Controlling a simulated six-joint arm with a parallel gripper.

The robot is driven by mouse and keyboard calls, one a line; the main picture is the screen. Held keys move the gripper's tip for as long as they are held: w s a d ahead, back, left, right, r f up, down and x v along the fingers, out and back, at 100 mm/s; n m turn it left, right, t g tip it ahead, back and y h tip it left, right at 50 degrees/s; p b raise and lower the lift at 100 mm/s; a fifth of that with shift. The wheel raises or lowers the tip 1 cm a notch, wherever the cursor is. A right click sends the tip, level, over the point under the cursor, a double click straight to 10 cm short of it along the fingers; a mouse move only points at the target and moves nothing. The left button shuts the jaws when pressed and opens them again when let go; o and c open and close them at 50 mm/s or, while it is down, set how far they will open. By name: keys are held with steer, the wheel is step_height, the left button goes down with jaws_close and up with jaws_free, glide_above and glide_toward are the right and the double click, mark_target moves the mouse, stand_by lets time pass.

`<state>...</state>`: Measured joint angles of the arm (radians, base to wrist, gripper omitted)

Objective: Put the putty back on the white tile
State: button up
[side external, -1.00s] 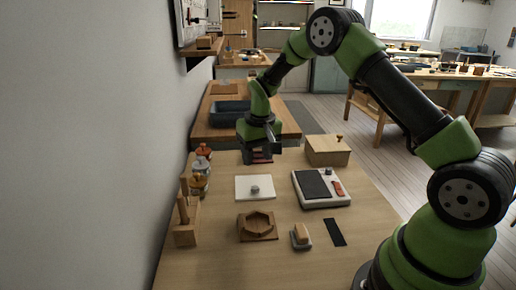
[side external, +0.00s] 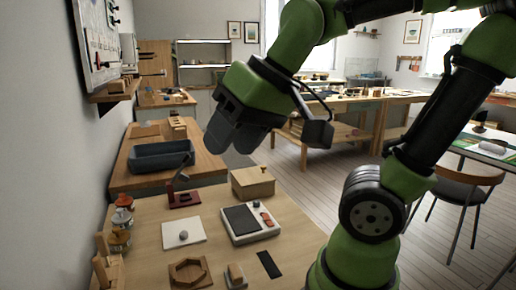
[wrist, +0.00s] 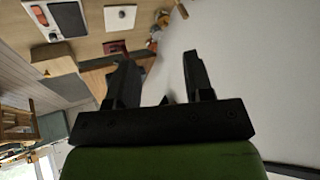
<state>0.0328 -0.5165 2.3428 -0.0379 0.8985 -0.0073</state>
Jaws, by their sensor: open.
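The putty (side external: 183,236) is a small grey lump resting on the white tile (side external: 200,227), which lies flat on the wooden bench. In the wrist view the tile (wrist: 113,24) is at the top, with a small dark spot on it that I take to be the putty (wrist: 121,13). My gripper (side external: 232,140) is high above the bench and well clear of the tile. In the wrist view my gripper (wrist: 160,68) has its two dark fingers spread apart with nothing between them.
A scale-like device (side external: 265,232) is right of the tile, with a wooden box (side external: 253,182) behind. A dark red stand (side external: 183,199) with a thin arm is behind the tile. A wooden hexagonal holder (side external: 189,273) is in front. Jars (side external: 120,220) stand left.

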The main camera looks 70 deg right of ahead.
steer(key=shift+t+y, duration=0.3)
steer(key=shift+t, duration=0.1)
steer(key=s, duration=0.2)
steer(key=s+a, duration=0.1)
steer(key=s, duration=0.1)
steer(key=shift+f, duration=0.4)
stand_by(0.4)
